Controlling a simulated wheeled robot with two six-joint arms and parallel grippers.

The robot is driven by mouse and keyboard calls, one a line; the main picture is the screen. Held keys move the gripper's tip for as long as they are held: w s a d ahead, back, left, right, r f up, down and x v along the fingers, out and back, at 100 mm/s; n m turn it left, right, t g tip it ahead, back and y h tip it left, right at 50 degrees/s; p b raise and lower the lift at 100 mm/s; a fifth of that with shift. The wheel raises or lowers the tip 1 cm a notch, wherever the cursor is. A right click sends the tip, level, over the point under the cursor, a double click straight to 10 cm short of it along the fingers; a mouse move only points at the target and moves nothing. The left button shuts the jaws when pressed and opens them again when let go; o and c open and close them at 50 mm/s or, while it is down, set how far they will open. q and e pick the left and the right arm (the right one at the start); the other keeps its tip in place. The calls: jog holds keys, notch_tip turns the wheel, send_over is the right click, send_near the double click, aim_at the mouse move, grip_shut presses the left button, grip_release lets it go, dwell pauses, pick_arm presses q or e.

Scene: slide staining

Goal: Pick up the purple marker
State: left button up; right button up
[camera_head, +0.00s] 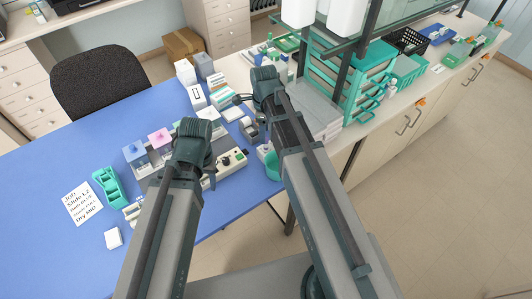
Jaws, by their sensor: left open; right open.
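I cannot make out the purple marker in the head view. My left gripper (195,128) is over the blue mat, just right of the staining jars, and is open. My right gripper (264,80) is further back and to the right, over the bench, and is open. The fingertips of both are largely hidden by my own wrists. No object shows held in either. A teal cup (271,163) stands by the front edge, partly hidden behind my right arm; its contents cannot be told.
Jars with blue (134,150) and pink (158,138) contents stand left of my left arm. A green rack (108,187) and a note card (83,204) lie further left. White boxes (185,72) stand behind. Teal drawers (365,82) rise at right. The left mat is mostly clear.

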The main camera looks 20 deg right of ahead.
aim_at(266, 144)
pick_arm(q)
jog(key=shift+f, duration=0.75)
pick_arm(e)
jog(key=shift+f, duration=0.7)
pick_arm(q)
notch_tip(266, 144, down, 5)
jog(key=b, duration=0.5)
jog(key=shift+f+b, duration=0.15)
jog(key=shift+b, duration=0.25)
pick_arm(e)
jog(key=f, duration=0.5)
jog(key=shift+s+d+f, duration=0.2)
jog(key=shift+d, duration=0.05)
jog(key=shift+r, duration=0.1)
grip_shut()
